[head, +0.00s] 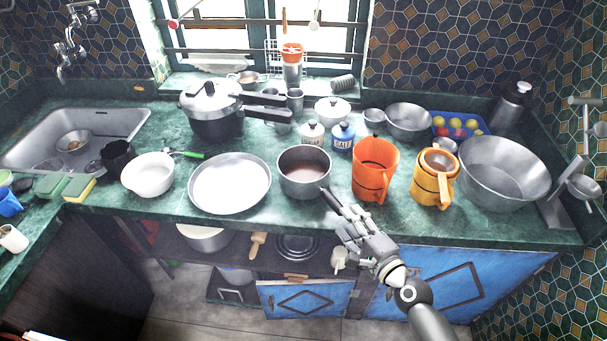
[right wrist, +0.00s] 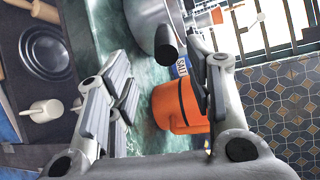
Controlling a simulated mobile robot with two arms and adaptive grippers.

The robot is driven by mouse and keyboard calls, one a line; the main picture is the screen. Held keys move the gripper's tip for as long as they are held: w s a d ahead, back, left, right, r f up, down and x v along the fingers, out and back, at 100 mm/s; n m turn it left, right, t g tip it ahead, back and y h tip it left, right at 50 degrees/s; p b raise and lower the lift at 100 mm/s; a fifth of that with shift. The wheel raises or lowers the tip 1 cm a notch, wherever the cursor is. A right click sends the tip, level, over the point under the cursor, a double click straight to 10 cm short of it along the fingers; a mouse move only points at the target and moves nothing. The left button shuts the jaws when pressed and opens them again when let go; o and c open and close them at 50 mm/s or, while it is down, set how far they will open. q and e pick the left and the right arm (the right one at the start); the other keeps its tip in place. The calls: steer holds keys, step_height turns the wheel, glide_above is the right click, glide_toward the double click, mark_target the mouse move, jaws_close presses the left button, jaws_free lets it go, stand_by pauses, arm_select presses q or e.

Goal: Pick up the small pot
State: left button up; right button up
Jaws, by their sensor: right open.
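The small pot (head: 304,172) is a grey metal pan with brown liquid inside. It stands near the counter's front edge, and its dark handle (head: 332,202) points towards my right gripper. My right gripper (head: 352,230) is open and empty at the counter's front edge, close to the handle's end. In the right wrist view the pot (right wrist: 146,14) shows at the top, with the round handle end (right wrist: 166,46) facing the camera, in the space between my open fingers (right wrist: 165,88). I cannot tell whether a finger touches the handle. My left gripper is not in view.
An orange jug (head: 370,178) stands right of the pot, with an orange-brown container (head: 434,190) beyond it. A flat round pan (head: 229,183) lies to the left. A salt jar (head: 343,138) and a lidded jar (head: 311,136) stand behind. Blue cupboard doors (head: 425,285) are below the counter.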

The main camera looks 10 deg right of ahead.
mark_target(330, 197)
steer(key=x, duration=0.5)
steer(key=shift+w, duration=0.15)
steer(key=shift+w+r+p, duration=0.1)
steer(key=shift+w+p, duration=0.15)
steer(key=shift+p, duration=0.15)
steer(key=shift+x, duration=2.35)
steer(key=shift+a+r, duration=0.15)
steer(key=shift+r, duration=0.05)
steer(key=shift+s, duration=0.1)
steer(key=shift+c, duration=0.5)
jaws_close()
steer(key=shift+r, duration=0.15)
